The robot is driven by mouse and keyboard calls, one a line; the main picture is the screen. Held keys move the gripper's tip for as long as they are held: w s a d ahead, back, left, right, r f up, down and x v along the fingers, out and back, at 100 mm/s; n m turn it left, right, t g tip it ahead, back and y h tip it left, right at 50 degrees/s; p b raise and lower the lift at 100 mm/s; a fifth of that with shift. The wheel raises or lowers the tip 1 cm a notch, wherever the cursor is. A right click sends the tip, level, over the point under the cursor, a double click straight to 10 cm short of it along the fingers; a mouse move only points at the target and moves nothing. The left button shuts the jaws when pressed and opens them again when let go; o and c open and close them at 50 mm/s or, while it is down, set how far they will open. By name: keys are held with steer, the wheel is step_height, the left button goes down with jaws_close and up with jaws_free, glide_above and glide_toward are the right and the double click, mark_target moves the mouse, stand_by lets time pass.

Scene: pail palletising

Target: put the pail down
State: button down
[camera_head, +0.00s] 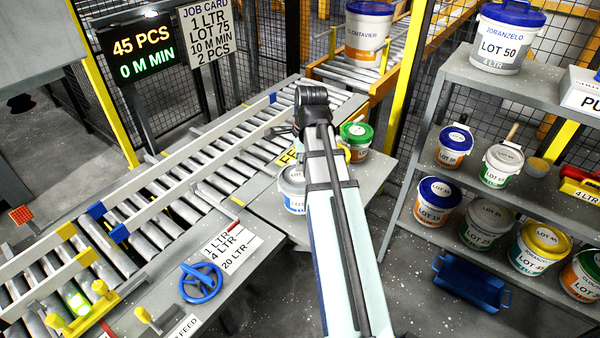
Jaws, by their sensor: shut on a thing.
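My arm reaches up the middle of the view, and its dark joint hides what lies behind it. My gripper does not show, so I cannot see which pail it holds. A pail with a grey-blue lid (294,179) is at the left side of my arm, over the grey table (262,207), partly covered by the arm. A green-lidded pail (357,134) is just right of the arm, with a yellow part beside it. I cannot tell whether either pail touches my gripper.
A roller conveyor (160,190) with rails runs along the left. A blue handwheel (200,283) stands on its near side. A shelf rack (540,92) with several pails stands at right. A large pail (368,30) sits on the rear conveyor. A blue tray (470,282) is below the rack.

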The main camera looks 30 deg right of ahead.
mark_target(300, 174)
steer(key=shift+f+p, duration=0.35)
steer(key=shift+f, duration=2.3)
steer(key=c, duration=1.2)
jaws_free()
steer(key=r, duration=0.4)
steer(key=s+r+b, duration=0.1)
steer(key=r, duration=0.3)
steer(key=s+r+b, duration=0.1)
steer(key=r, duration=0.3)
steer(key=shift+d, duration=0.25)
